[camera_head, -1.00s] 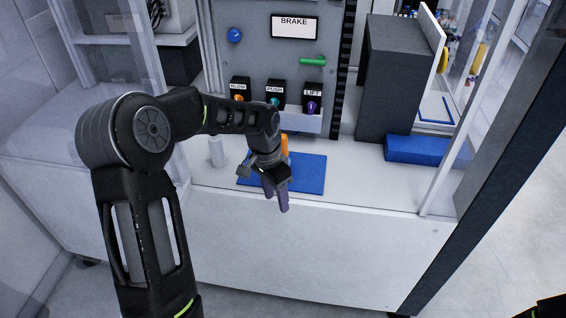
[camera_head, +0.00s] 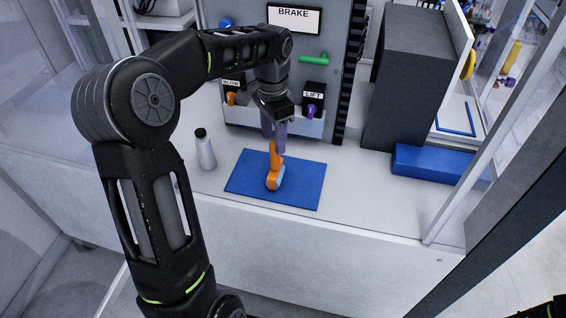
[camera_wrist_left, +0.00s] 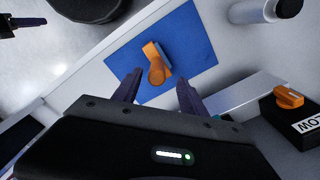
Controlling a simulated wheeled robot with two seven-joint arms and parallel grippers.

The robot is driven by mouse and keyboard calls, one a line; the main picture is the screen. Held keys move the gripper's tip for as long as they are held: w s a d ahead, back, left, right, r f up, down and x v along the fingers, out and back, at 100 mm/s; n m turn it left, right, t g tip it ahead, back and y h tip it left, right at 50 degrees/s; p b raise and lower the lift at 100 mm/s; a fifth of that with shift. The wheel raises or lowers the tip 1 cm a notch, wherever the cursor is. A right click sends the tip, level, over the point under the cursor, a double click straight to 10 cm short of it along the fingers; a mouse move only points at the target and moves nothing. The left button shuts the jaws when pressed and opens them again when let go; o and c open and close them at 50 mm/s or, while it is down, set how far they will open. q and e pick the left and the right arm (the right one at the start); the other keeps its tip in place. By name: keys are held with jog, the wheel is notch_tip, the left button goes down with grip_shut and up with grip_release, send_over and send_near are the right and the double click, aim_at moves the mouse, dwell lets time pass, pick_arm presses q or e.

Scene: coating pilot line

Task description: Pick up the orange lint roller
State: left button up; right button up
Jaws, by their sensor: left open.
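The orange lint roller (camera_head: 274,170) stands on the blue mat (camera_head: 305,186) on the white counter, with a light blue part at its base. It also shows in the left wrist view (camera_wrist_left: 156,66), beyond and between the fingertips. My left gripper (camera_head: 274,140) is open and empty, behind and above the roller in the head view, with its fingers pointing down. In the left wrist view both fingers (camera_wrist_left: 158,92) are spread apart and I see nothing between them in their grip. Whether a fingertip touches the roller cannot be told. My right gripper is not clearly in view.
A grey bottle (camera_head: 205,150) with a black cap stands left of the mat. Behind are a control panel with a BRAKE sign (camera_head: 293,18), a green handle (camera_head: 314,58) and labelled knob boxes (camera_head: 313,101). A blue block (camera_head: 430,164) lies right, beside a dark cabinet (camera_head: 405,85).

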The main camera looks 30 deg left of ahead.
aim_at(276, 159)
pick_arm(q)
jog(key=shift+s+r, duration=0.1)
jog(key=shift+s, duration=0.2)
jog(key=shift+w+f, duration=0.15)
jog(key=shift+f, duration=1.2)
jog(key=f, duration=0.1)
jog(key=f+p, duration=0.1)
jog(key=f, duration=0.3)
jog(key=shift+d+f, duration=0.1)
jog(key=shift+d, duration=0.15)
jog(key=shift+c, duration=0.3)
grip_shut()
jog(key=shift+w, duration=0.1)
